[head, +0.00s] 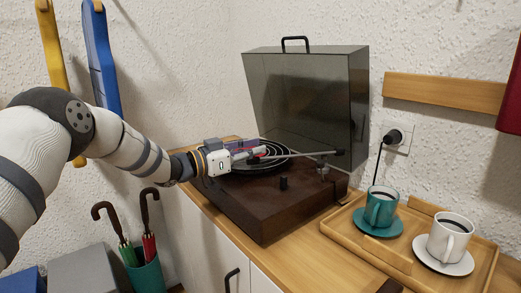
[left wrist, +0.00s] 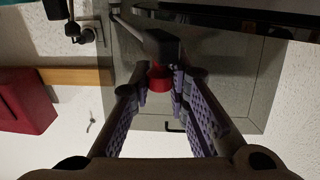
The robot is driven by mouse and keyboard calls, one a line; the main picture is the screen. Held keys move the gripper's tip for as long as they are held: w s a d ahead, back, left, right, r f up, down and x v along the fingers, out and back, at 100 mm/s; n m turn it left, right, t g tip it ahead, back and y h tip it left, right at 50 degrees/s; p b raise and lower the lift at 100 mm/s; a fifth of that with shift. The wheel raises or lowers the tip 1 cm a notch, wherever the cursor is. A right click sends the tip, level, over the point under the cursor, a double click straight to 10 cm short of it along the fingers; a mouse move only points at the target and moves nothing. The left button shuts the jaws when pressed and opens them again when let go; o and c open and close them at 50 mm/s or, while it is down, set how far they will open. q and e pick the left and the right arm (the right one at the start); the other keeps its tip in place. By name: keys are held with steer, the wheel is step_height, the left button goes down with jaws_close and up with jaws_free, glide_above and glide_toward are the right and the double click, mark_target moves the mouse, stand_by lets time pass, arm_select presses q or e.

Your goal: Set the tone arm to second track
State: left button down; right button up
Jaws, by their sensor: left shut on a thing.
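The record player (head: 262,212) is a dark brown box on the wooden cabinet, with its smoky lid (head: 310,95) raised. A black record (head: 284,160) with light rings lies on it. The tone arm (head: 312,155) reaches from its pivot at the right across the record. My left gripper (head: 258,153) is over the record, shut on the tone arm's head end. In the left wrist view, the tone arm (left wrist: 135,30) runs to a dark head with a red part (left wrist: 159,78) between the fingertips (left wrist: 162,85). I cannot tell whether the needle touches the record. My right gripper is out of view.
A wooden tray (head: 345,238) with a teal cup (head: 380,208) and a white cup (head: 449,238) stands at the right. A plug and socket (head: 398,138) are on the wall. Umbrellas in a teal stand (head: 146,275) are below my left arm.

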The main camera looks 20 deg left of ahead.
arm_select(q)
steer(key=c, duration=1.5)
jaws_free()
